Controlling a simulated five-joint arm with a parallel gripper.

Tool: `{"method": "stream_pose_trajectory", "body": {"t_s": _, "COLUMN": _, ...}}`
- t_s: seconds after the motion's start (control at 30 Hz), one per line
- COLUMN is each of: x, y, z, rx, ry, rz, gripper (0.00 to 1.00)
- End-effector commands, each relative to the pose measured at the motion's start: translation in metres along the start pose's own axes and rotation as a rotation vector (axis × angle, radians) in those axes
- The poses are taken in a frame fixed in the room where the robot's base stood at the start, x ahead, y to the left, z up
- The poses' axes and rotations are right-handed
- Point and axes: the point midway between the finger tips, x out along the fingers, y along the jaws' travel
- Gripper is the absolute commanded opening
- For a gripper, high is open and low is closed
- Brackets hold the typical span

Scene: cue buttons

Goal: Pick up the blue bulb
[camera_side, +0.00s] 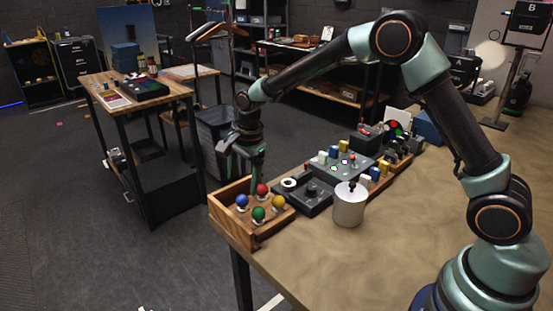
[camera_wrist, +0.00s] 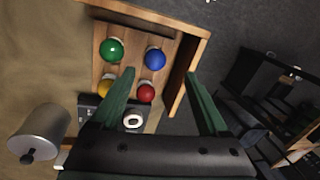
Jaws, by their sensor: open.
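The blue bulb (camera_side: 242,201) stands in a wooden box (camera_side: 231,228) at the table's corner, at the left of its group in the side view. In the wrist view the blue bulb (camera_wrist: 155,59) is at the upper right of the group, close to the fingertips. My gripper (camera_side: 243,174) is above the box's back side, pointing down. In the wrist view my gripper (camera_wrist: 160,74) is open, with nothing held between its fingers. The blue bulb appears between the fingertip lines there; how far below it lies I cannot tell.
A red bulb (camera_side: 262,189), a green bulb (camera_side: 258,214) and a yellow bulb (camera_side: 278,202) share the box. A dark device (camera_side: 305,198) and a silver cylinder (camera_side: 349,209) stand to the right. The table's front right is clear.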

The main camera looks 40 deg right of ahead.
Motion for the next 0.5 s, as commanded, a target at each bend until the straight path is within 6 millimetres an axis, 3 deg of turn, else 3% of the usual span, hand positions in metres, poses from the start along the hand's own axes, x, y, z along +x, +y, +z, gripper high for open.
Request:
{"method": "stream_pose_trajectory", "body": {"t_s": 0.17, "x": 0.011, "y": 0.002, "z": 0.0, "rx": -0.001, "ry": 0.0, "rz": 0.001, "gripper": 0.78}}
{"method": "stream_pose_trajectory", "body": {"t_s": 0.5, "x": 0.054, "y": 0.008, "z": 0.001, "rx": -0.001, "ry": 0.0, "rz": 0.001, "gripper": 0.78}}
